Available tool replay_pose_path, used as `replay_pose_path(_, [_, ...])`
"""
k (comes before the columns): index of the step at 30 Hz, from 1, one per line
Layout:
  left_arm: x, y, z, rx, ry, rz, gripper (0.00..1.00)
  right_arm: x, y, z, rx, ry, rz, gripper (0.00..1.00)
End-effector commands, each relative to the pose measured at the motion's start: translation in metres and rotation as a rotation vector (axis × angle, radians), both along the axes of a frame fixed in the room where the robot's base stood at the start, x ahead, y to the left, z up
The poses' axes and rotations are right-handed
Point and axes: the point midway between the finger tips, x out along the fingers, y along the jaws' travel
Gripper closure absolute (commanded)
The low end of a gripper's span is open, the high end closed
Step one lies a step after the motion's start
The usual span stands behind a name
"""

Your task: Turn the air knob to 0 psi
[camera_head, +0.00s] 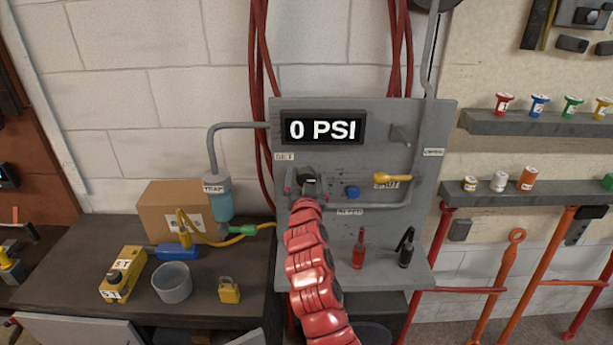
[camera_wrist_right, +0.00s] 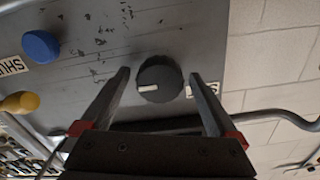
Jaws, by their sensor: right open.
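The display (camera_head: 323,129) on the grey panel (camera_head: 395,245) reads "0 PSI". The air knob (camera_wrist_right: 160,79) is round and black with a pale pointer mark in the right wrist view. In the head view the knob (camera_head: 308,179) is partly hidden by my right gripper (camera_head: 306,187). My right gripper is open, with one finger on each side of the knob in the wrist view. A gap shows between each finger and the knob there. My left gripper is not in view.
A blue button (camera_head: 352,192) and a yellow-handled valve (camera_head: 390,178) sit right of the knob. A red bottle (camera_head: 359,248) and a black one (camera_head: 405,247) are lower on the panel. A grey cup (camera_head: 172,283) and yellow padlock (camera_head: 229,291) stand on the left bench.

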Motion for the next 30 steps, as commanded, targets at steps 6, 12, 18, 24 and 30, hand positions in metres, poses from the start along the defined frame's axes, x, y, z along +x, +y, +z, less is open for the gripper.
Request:
replay_pose_path(6, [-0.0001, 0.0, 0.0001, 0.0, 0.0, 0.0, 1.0, 0.001, -0.0004, -0.0004, 0.0, 0.0, -0.001, 0.05])
replay_pose_path(12, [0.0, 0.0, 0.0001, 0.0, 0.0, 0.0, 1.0, 0.0009, -0.0004, -0.0005, 0.0, 0.001, -0.001, 0.3])
replay_pose_path(18, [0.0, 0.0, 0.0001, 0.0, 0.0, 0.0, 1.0, 0.0009, -0.0004, -0.0005, 0.0, 0.001, -0.001, 0.66])
replay_pose_path(24, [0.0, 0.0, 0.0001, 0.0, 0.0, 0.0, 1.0, 0.0008, -0.0004, -0.0008, -0.001, 0.001, -0.001, 0.9])
replay_pose_path(30, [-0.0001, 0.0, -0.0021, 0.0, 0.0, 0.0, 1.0, 0.0008, -0.0002, -0.0014, -0.026, 0.001, -0.001, 0.9])
